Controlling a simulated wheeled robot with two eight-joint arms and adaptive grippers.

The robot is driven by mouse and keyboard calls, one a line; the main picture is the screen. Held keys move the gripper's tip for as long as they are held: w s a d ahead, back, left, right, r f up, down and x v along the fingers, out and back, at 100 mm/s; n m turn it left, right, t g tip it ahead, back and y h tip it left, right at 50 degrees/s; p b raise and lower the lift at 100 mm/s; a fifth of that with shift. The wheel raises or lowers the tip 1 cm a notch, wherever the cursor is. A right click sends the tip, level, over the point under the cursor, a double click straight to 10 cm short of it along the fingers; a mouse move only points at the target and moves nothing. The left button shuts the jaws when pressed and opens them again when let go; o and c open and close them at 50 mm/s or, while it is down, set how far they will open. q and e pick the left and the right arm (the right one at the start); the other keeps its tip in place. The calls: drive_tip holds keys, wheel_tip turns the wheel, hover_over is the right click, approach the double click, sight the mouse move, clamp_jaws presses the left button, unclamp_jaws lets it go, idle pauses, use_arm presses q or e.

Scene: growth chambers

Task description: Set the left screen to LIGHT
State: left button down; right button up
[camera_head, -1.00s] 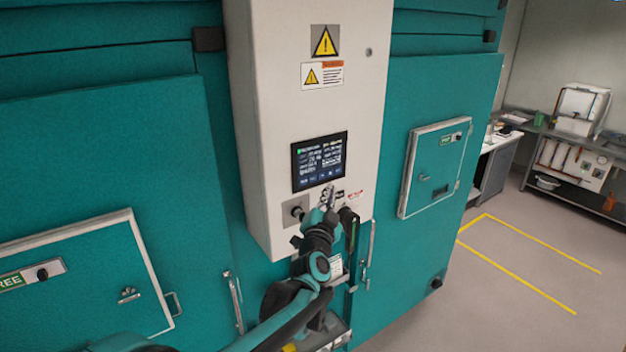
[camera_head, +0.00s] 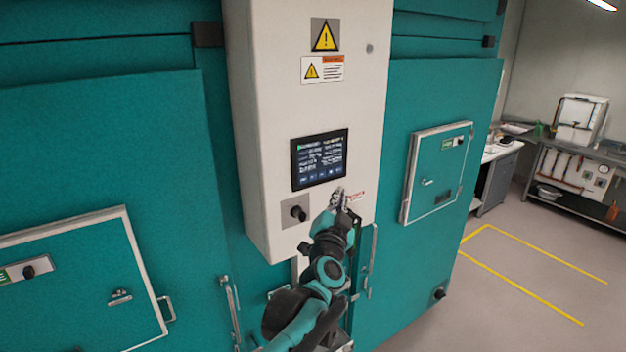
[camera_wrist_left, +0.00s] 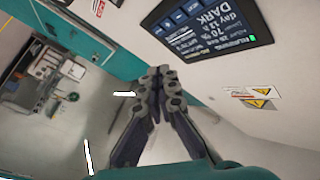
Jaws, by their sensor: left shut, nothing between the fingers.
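The screen (camera_head: 319,160) is a dark panel with lit text on the white control box between the teal chamber doors. In the left wrist view the screen (camera_wrist_left: 205,27) shows sideways, and its large text includes "DARK". My left gripper (camera_head: 341,196) is just below the screen's lower right edge, in front of the white box. In the left wrist view its fingertips (camera_wrist_left: 160,72) are together with nothing between them, apart from the screen. My right gripper is not in view.
A black knob (camera_head: 298,213) sits on the box left of my gripper. Warning labels (camera_head: 324,35) are above the screen. A small hatch (camera_head: 438,172) is on the right door. A bench (camera_head: 575,150) stands far right, with open floor before it.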

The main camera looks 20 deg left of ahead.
sight(319, 174)
use_arm(q)
drive_tip(key=shift+w+a+b, duration=0.1)
drive_tip(key=shift+w+a, duration=0.8)
drive_tip(key=shift+a, duration=0.25)
drive_tip(key=shift+w+a+b, duration=0.15)
drive_tip(key=shift+w+a, duration=0.75)
drive_tip(key=shift+a, duration=0.3)
drive_tip(key=shift+w+a+b, duration=0.1)
drive_tip(key=shift+w+a, duration=0.8)
drive_tip(key=shift+a, duration=0.25)
drive_tip(key=shift+a, duration=0.1)
drive_tip(key=shift+w+a, duration=0.25)
drive_tip(key=shift+w+a, duration=0.2)
drive_tip(key=shift+s+d, duration=0.5)
drive_tip(key=shift+d, duration=0.1)
drive_tip(key=shift+s+d, duration=0.8)
drive_tip(key=shift+d, duration=0.2)
drive_tip(key=shift+s+d, duration=0.75)
drive_tip(key=shift+d, duration=0.2)
idle(1.1)
